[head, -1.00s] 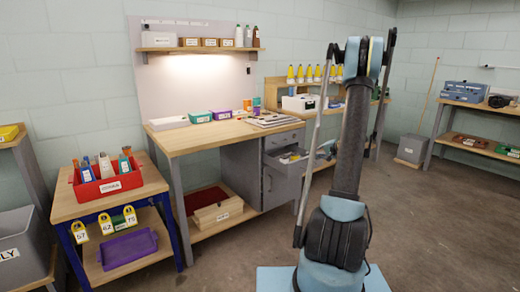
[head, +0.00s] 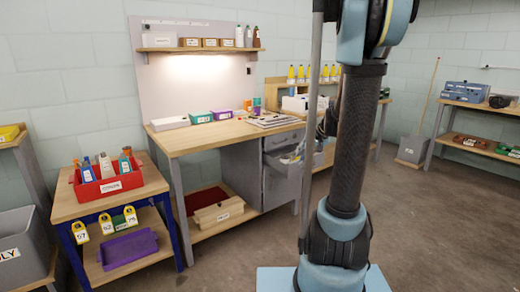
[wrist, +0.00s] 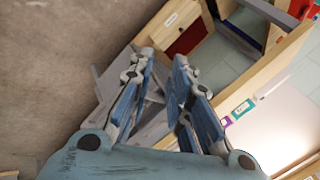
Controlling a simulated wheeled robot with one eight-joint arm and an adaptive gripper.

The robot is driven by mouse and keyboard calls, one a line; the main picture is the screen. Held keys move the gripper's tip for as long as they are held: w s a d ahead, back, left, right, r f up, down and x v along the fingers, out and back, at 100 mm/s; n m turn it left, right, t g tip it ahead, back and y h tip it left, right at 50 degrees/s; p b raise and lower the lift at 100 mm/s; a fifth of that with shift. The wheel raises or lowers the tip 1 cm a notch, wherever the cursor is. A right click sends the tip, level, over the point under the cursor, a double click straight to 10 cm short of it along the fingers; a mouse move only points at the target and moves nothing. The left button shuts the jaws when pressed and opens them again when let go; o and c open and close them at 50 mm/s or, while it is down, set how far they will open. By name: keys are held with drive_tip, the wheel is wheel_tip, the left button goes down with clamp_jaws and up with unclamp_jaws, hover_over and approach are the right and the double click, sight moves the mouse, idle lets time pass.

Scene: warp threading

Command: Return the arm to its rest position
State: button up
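My arm (head: 346,140) stands upright in the right half of the head view, with its upper part cut off by the top edge. My gripper (wrist: 163,62) shows in the wrist view with its two blue-grey fingers apart and nothing seen between them. It is above the floor, with the workbench (wrist: 262,55) beyond and to the right of its fingers. In the head view I cannot clearly make out the gripper; the arm hides part of that area.
The workbench (head: 185,139) has an open grey drawer (head: 290,160) just left of my arm. A red bin (head: 107,184) of bottles stands on a small table at the left. A shelf unit (head: 462,104) stands at the right. The floor (head: 430,225) at right is clear.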

drive_tip(key=s+f+n+g+h, duration=0.1)
drive_tip(key=s+f+n+h, duration=0.1)
drive_tip(key=s, duration=1.3)
drive_tip(key=s+d+f+n+g+h, duration=0.1)
drive_tip(key=s+f, duration=0.4)
drive_tip(key=s, duration=1.1)
drive_tip(key=shift+d+f+n+g+h, duration=0.25)
drive_tip(key=shift+n+h, duration=0.35)
drive_tip(key=shift+h, duration=0.7)
drive_tip(key=shift+w+r, duration=0.1)
drive_tip(key=shift+w+f, duration=0.2)
drive_tip(key=shift+w, duration=0.25)
